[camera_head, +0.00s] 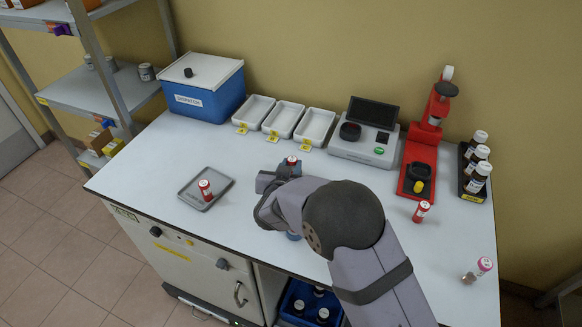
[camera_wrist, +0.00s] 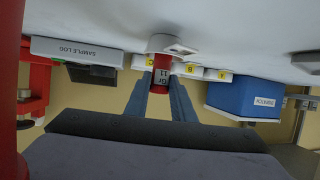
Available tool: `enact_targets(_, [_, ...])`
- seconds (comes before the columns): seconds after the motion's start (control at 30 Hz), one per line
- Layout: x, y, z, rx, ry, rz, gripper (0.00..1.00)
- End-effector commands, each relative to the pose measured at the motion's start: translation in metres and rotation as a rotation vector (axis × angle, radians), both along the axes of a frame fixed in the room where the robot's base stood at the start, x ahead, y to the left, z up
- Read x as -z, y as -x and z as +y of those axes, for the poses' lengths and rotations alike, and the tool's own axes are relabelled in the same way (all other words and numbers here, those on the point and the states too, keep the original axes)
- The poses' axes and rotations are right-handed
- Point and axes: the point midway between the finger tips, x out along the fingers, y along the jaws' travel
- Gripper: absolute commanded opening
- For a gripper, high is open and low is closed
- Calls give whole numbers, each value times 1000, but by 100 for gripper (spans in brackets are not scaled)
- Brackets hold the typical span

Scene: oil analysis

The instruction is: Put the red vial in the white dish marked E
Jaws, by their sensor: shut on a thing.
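My gripper (camera_head: 283,172) is shut on a red vial (camera_wrist: 163,78) with dark printing. Its pale top (camera_head: 292,160) just shows past the fingers in the head view, in front of the white dishes. Three white dishes (camera_head: 253,110), (camera_head: 283,119), (camera_head: 314,127) stand in a row at the back with yellow tags. In the wrist view, which looks upside down, the tags seem to read C (camera_wrist: 149,62), B (camera_wrist: 190,68) and A (camera_wrist: 223,75); I read no E. My arm hides part of the table in front.
More red or pink-topped vials (camera_head: 421,211), (camera_head: 479,268) are at the right. A blue box (camera_head: 205,98), a grey instrument (camera_head: 361,151), a red press (camera_head: 413,183) and dark bottles (camera_head: 476,177) line the back.

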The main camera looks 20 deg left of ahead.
Motion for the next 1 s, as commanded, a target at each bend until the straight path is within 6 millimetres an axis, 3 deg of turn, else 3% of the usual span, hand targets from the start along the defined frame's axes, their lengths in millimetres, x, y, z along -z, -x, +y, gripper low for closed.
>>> enact_targets(0.5, [11,0,0,0,-1,-1,1])
enact_targets(0.53, [11,0,0,-1,-1,-1,25])
enact_targets(0.6, [10,0,0,-1,-1,-1,41])
enact_targets(1.0, [6,0,0,0,-1,-2,41])
